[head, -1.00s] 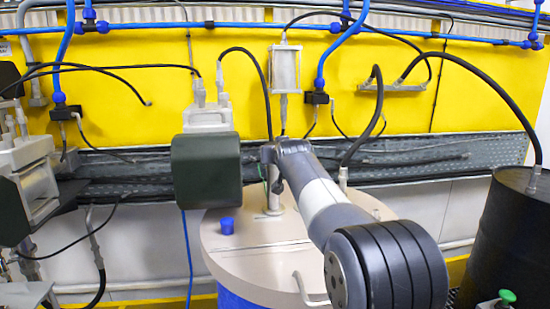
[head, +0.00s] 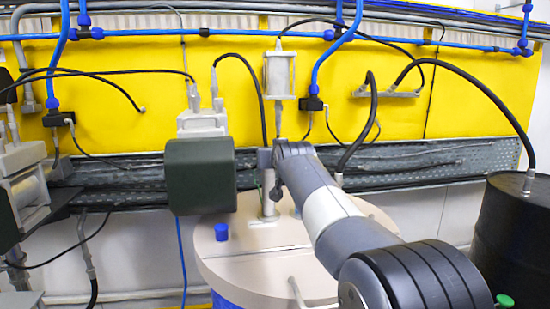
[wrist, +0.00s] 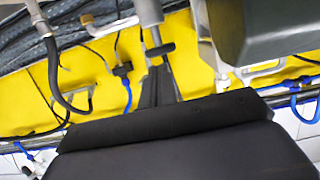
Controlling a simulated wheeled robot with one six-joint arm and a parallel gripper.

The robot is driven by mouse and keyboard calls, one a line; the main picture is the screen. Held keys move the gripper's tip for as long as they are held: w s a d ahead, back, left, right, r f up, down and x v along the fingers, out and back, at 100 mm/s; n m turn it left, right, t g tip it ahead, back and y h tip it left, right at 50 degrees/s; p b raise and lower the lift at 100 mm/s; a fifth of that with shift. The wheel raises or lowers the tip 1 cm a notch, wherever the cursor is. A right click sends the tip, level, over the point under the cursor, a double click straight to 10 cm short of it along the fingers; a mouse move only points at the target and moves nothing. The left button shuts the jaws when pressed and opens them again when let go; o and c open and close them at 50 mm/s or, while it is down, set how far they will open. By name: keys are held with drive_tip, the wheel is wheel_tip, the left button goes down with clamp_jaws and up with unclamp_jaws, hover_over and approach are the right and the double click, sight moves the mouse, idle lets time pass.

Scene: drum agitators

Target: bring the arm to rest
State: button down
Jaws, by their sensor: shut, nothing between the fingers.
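My arm reaches from the lower right of the head view up to the middle, over the beige drum lid (head: 235,262). Its far end is beside the drum's upright shaft (head: 268,192), and I cannot tell from this view whether they touch. My gripper (wrist: 158,80) shows in the wrist view as dark, narrow fingers beyond a black body. The fingers are together with nothing between them. In the head view I cannot make the fingers out clearly.
A dark green motor box (head: 201,177) is left of the arm's end. A blue cap (head: 221,232) sits on the lid. A black drum (head: 515,235) stands at the right. Behind are a yellow panel (head: 395,112), blue pipes and black hoses. Another machine (head: 22,185) is at the left edge.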

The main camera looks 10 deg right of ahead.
drive_tip(key=w+r+p, duration=0.6)
drive_tip(key=w, duration=0.3)
drive_tip(key=f+b+v, duration=0.1)
drive_tip(key=b+v, duration=0.2)
drive_tip(key=v, duration=0.2)
drive_tip(key=shift+s+r, duration=0.3)
drive_tip(key=shift+s, duration=0.25)
